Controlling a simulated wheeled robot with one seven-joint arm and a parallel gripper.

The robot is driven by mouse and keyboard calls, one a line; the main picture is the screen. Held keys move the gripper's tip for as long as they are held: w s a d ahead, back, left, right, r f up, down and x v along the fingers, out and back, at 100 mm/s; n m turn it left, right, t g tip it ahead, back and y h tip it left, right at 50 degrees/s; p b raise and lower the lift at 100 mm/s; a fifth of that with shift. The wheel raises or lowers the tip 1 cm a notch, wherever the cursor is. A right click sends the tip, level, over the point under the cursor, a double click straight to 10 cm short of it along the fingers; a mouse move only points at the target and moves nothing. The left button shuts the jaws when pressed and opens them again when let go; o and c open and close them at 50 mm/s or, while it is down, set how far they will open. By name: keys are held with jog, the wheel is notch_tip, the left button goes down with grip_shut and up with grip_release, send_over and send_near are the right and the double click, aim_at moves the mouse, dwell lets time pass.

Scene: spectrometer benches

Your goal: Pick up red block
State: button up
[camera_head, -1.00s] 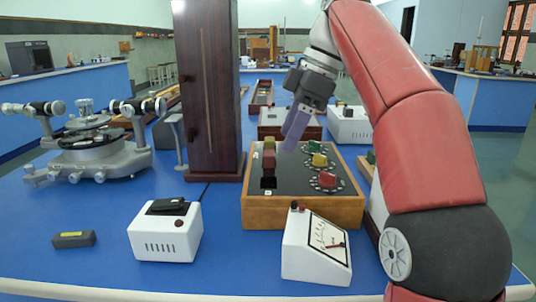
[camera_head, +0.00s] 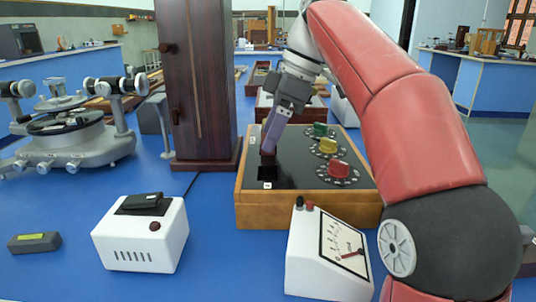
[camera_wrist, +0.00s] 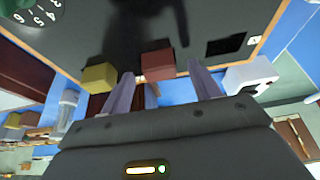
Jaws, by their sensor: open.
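The red block (camera_wrist: 158,62) is brownish red and shows in the wrist view between the tips of my two purple fingers. My gripper (camera_wrist: 162,82) is open, with a finger to either side of the block and no clear contact visible. In the head view, my gripper (camera_head: 270,142) points down at the left part of the black-topped wooden box (camera_head: 300,210). A small part of the red block shows just below the fingers, mostly hidden by them.
Dials with a green knob (camera_head: 320,129), yellow knob (camera_head: 328,146) and red knob (camera_head: 338,168) stand on the box's right. A dark wooden column (camera_head: 200,85) rises left of the box.

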jog(key=shift+a+f, duration=0.1)
jog(key=shift+f, duration=0.15)
jog(key=shift+c, duration=0.4)
jog(key=c, duration=1)
